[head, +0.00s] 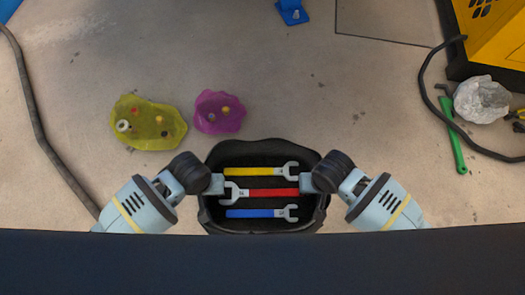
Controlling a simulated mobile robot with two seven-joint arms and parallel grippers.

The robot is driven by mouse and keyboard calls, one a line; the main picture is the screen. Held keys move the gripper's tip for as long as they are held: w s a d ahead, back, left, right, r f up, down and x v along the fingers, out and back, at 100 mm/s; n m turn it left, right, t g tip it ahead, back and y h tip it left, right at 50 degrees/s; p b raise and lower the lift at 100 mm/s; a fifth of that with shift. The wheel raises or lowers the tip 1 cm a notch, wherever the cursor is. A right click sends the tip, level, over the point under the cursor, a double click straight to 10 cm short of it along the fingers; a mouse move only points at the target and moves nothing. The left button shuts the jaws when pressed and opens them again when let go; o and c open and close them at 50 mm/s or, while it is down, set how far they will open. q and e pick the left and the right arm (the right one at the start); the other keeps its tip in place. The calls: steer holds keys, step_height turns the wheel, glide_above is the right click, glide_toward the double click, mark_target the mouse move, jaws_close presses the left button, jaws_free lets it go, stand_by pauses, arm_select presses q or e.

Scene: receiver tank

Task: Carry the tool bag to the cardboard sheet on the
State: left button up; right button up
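The black tool bag (262,150) is at the bottom middle of the head view, open at the top. Inside lie a yellow wrench (255,171), a red wrench (268,194) and a blue wrench (255,213). My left gripper (216,183) is at the bag's left side wall and my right gripper (307,183) is at its right side wall. Both look closed on the bag's sides, though the fingers are partly hidden by the wall. The bag's underside is hidden. I see no cardboard sheet in this view.
A yellow-green cloth (160,128) with small parts and a purple cloth (220,108) lie left of and beyond the bag. A dark hose (42,140) runs at left. A yellow machine (495,40), black cable (425,85), green tool (455,145) and clear bag (482,98) are right.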

steer(key=shift+c, duration=0.2)
arm_select(q)
steer(key=c, duration=0.5)
arm_select(e)
steer(key=c, duration=0.5)
arm_select(q)
jaws_close()
arm_select(e)
jaws_close()
